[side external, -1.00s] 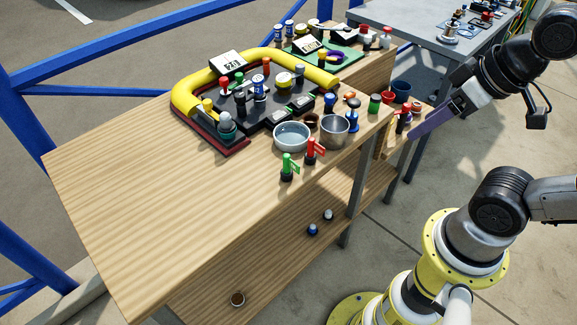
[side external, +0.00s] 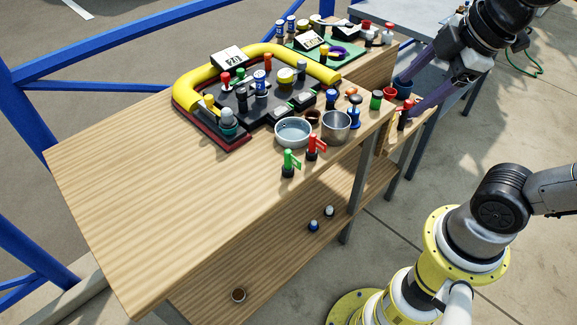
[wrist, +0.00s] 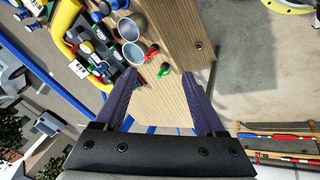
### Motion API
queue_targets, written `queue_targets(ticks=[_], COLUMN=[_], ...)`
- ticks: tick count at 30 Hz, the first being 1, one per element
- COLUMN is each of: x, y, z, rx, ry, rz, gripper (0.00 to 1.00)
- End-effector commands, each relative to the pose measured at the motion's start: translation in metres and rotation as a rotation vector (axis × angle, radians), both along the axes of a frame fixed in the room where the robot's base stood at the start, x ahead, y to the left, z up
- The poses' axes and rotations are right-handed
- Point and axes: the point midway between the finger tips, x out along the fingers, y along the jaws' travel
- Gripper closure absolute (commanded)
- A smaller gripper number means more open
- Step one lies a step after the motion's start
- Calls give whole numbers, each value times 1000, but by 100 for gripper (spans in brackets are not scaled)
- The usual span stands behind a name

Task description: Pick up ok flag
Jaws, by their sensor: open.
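A green flag (side external: 289,162) and a red flag (side external: 315,148) stand upright on small dark bases near the table's front edge. No lettering is readable on either, so I cannot tell by a label which is the ok flag. In the wrist view the green flag (wrist: 164,69) and the red flag (wrist: 152,50) show ahead of my gripper (wrist: 158,75), near the line between its fingertips. My gripper (side external: 408,97) is open and empty, its long purple fingers spread apart. In the side view it is right of the flags, clear of both.
A shallow bowl (side external: 293,132) and a metal cup (side external: 336,127) stand just behind the flags. A yellow tube (side external: 262,50) curves around a black panel crowded with knobs. Several small items stand to the right. The left part of the wooden table (side external: 150,190) is bare.

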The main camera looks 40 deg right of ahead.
Motion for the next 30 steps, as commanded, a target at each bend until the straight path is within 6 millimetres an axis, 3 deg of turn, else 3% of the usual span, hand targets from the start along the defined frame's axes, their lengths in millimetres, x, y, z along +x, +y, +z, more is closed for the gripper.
queue_targets(ticks=[8, 13, 18, 24, 30], x=[81, 139, 178, 189, 186], y=[24, 52, 82, 102, 106], z=[8, -18, -60, -101, -123], rx=[-266, -362, -370, -338, -333], ry=[117, 205, 292, 376, 397], rz=[672, 1070, 1276, 1333, 1347], gripper=[28, 28, 28, 28, 28])
